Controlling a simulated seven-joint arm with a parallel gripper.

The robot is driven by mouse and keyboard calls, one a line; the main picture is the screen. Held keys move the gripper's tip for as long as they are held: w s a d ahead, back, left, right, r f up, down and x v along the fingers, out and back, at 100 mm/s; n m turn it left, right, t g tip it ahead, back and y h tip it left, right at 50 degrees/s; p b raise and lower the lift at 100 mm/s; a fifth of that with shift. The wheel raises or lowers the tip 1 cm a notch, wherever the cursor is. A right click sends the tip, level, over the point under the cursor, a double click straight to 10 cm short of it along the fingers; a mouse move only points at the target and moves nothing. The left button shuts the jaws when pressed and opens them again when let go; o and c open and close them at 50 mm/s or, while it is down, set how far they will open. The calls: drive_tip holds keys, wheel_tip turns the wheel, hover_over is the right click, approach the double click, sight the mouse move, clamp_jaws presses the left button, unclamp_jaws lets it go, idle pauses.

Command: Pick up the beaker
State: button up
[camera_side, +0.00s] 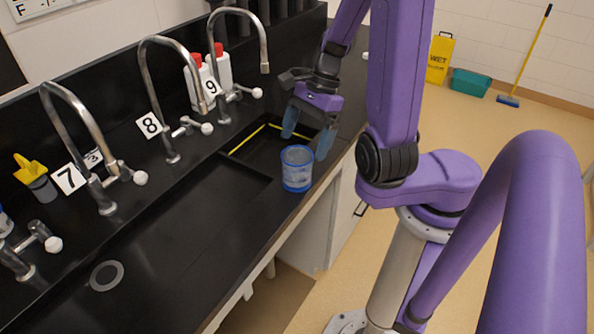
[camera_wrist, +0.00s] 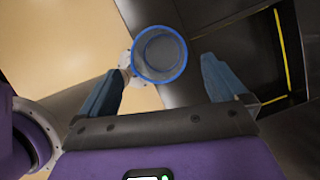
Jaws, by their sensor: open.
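The beaker (camera_side: 297,170) is a clear cup with a blue rim and blue base. It stands upright on the black counter near its front edge, beside the sink. In the wrist view the beaker (camera_wrist: 159,54) is seen from above, just ahead of the fingertips and roughly centred between them. My gripper (camera_side: 307,133) is open, with its blue-grey fingers behind and above the beaker in the side view. In the wrist view my gripper (camera_wrist: 164,72) shows its two fingers spread apart, with nothing held between them.
The sink (camera_side: 195,205) is recessed in the black counter. Curved taps (camera_side: 170,100) with number cards line the back, and white bottles with red caps (camera_side: 210,75) stand behind them. A yellow-edged recess (camera_side: 262,145) lies left of the beaker. A yellow wet-floor sign (camera_side: 439,60) stands on the floor far off.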

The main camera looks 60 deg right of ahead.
sight(295, 167)
drive_tip(key=shift+x, duration=3.9)
drive_tip(key=c, duration=1)
